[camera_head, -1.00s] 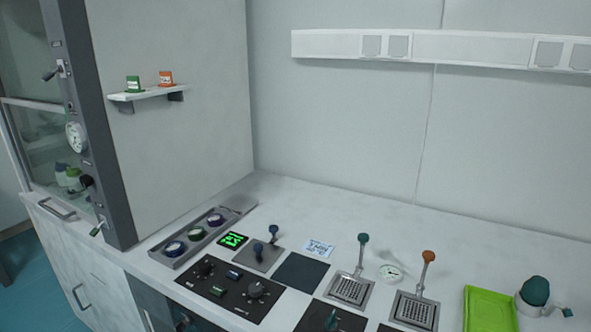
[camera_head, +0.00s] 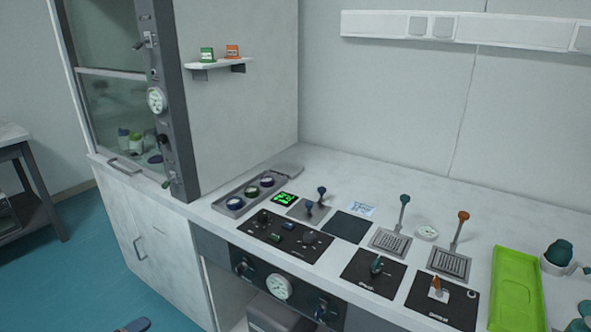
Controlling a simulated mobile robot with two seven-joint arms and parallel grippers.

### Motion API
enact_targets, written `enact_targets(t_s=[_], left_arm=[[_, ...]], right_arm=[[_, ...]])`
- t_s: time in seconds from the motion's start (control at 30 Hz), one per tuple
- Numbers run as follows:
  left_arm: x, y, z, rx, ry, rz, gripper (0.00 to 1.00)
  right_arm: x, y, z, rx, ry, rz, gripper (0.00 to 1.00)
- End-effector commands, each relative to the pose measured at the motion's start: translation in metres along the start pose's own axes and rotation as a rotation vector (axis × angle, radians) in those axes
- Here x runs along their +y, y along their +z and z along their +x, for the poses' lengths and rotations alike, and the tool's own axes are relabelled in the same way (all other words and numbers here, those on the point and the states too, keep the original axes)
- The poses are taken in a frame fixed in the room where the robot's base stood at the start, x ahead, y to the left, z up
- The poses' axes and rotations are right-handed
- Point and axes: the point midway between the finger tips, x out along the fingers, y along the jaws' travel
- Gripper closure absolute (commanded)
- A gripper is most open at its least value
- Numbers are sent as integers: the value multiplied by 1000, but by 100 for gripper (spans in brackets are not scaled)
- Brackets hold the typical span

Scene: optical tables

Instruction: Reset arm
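Neither of my grippers can be made out in the head view, so their state and anything they may hold are hidden. The view takes in a white bench (camera_head: 330,168) with control panels along its front. Two levers stand on grated plates, one with a green knob (camera_head: 404,199) and one with an orange knob (camera_head: 463,215). A black panel with knobs (camera_head: 285,237) lies to their left.
A grey tray (camera_head: 232,203) with several round pots and a bright green tray (camera_head: 515,290) lie on the bench. A fume cupboard (camera_head: 110,110) stands at the left, with a small shelf (camera_head: 217,65) on its side. Teal floor (camera_head: 92,265) is open at lower left.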

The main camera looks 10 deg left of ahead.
Motion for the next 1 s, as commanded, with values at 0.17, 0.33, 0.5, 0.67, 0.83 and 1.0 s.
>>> enact_targets(t_s=[0.17, 0.33, 0.5, 0.67, 0.83, 1.0], left_arm=[[17, -42, -11, -111, 87, -322, 30], [37, -87, -29, -223, 205, -638, 30], [58, -140, -55, -342, 357, -938, 30], [71, -190, -82, -447, 500, -1174, 30], [70, -215, -67, -451, 445, -1279, 30], [67, -241, -54, -457, 402, -1385, 30]], right_arm=[[1, -3, 1, 6, 1, -2, 39], [0, 0, 0, 1, 0, 0, 39], [-1, 2, -1, -4, -1, 1, 39], [-1, 3, -1, -5, -1, 2, 39], [-2, 3, -1, -5, -2, 3, 39], [-2, 2, -1, -3, -2, 3, 39]])
